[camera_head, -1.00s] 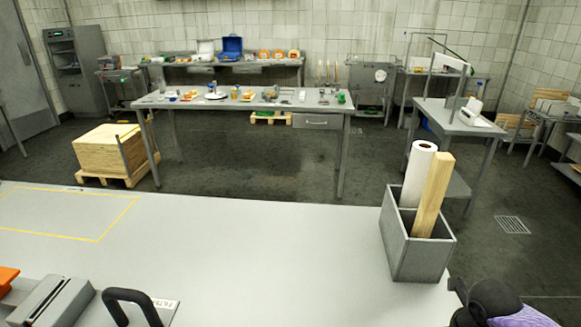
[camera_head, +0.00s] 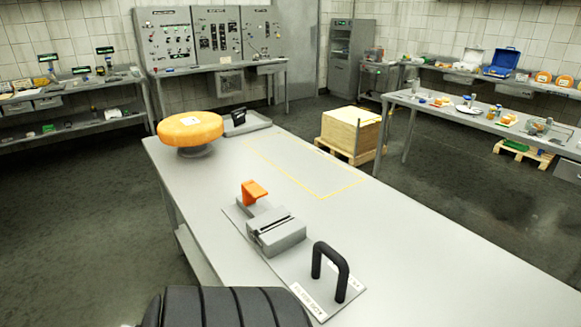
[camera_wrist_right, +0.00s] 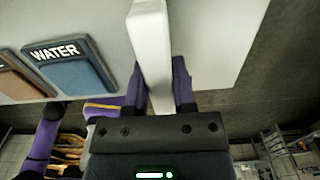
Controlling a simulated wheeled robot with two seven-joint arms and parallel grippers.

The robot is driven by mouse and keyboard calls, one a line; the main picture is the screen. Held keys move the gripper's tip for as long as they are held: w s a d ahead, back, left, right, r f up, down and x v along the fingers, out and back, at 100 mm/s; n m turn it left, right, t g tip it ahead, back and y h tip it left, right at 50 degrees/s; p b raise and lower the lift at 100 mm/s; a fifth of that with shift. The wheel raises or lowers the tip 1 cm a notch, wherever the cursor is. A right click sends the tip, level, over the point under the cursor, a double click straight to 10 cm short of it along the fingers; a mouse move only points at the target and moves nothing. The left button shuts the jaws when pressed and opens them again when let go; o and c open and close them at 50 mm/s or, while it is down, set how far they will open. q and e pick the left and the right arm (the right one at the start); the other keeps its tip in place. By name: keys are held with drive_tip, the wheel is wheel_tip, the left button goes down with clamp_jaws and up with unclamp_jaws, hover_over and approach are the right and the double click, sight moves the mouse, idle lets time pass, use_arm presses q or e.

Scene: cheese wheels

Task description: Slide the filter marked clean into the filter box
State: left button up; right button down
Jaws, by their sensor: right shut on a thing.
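A grey block with a dark slot in its top, which looks like the filter box (camera_head: 277,232), sits on a plate on the white table in the head view. An orange piece (camera_head: 254,190) stands at its far end and a black arched handle (camera_head: 330,268) at its near end. Small labels beside the handle are too small to read surely. In the right wrist view my right gripper (camera_wrist_right: 160,92), with purple fingers, is shut on a pale flat slab (camera_wrist_right: 150,35) seen edge-on. No clean marking shows on it. Neither gripper shows in the head view.
An orange cheese wheel (camera_head: 190,128) on a stand and a grey tray (camera_head: 240,124) with a black handle are at the table's far end. A yellow outline marks bare tabletop. The right wrist view shows a blue WATER panel (camera_wrist_right: 72,68) beside a brown one (camera_wrist_right: 18,75).

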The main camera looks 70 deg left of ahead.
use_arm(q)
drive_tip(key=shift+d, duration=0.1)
use_arm(e)
drive_tip(key=shift+r, duration=0.1)
drive_tip(key=shift+r+p, duration=0.7)
drive_tip(key=shift+r, duration=0.05)
drive_tip(key=shift+r+p, duration=0.45)
drive_tip(key=shift+r, duration=0.05)
drive_tip(key=shift+r+p, duration=0.7)
drive_tip(key=shift+r, duration=0.2)
drive_tip(key=shift+r+p, duration=0.45)
drive_tip(key=shift+r, duration=0.1)
drive_tip(key=shift+r+p, duration=0.7)
drive_tip(key=shift+r, duration=0.15)
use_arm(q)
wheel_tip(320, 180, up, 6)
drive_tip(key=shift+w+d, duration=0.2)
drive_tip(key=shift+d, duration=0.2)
use_arm(e)
drive_tip(key=shift+r, duration=0.1)
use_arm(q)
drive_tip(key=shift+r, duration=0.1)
